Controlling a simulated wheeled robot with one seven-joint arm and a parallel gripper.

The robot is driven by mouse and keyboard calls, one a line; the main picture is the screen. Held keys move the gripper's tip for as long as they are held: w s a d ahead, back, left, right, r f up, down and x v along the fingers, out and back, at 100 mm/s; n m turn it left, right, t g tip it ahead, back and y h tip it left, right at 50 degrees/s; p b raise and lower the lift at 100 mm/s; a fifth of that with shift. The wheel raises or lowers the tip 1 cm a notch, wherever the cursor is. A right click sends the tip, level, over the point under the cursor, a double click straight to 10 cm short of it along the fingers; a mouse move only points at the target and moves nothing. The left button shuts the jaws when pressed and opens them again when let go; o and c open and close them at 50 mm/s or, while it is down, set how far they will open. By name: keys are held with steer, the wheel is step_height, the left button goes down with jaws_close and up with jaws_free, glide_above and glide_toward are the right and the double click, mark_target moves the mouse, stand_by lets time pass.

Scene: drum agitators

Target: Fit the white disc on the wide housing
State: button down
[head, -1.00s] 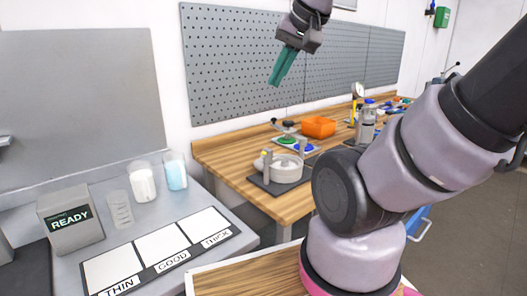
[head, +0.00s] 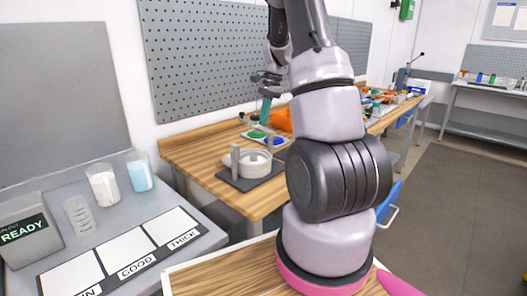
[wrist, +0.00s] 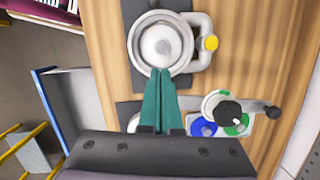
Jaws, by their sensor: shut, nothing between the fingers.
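A wide round pale housing (wrist: 136,45) stands on a dark base plate on the wooden bench, with a raised pale centre inside its rim. It also shows in the head view (head: 253,163). My gripper (wrist: 160,72) has its green fingers together and empty; in the wrist view their tips overlap the housing's near rim. In the head view my gripper (head: 265,115) hangs over the bench behind the housing. A white round piece (wrist: 211,100) beside a black knob may be the white disc, but I cannot tell. My fingers hide part of the second dark plate.
A tray holds a blue disc (wrist: 202,128) and a green disc (wrist: 240,128). The black-knobbed tool (wrist: 230,112) lies across it. A yellow-capped post (wrist: 211,42) stands beside the housing. An orange bin (head: 282,119) is farther back. A side table holds two beakers (head: 103,187).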

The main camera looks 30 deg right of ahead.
mark_target(259, 160)
steer(key=shift+m+g, duration=0.3)
steer(key=shift+m, duration=0.1)
steer(key=d+x, duration=0.1)
steer(key=x, duration=0.7)
steer(key=w+d+x, duration=0.1)
steer(key=x, duration=0.4)
steer(key=shift+d+f, duration=0.3)
steer(key=shift+d, duration=0.05)
steer(key=shift+a, duration=0.1)
steer(key=shift+s+a, duration=0.15)
steer(key=shift+a, duration=0.5)
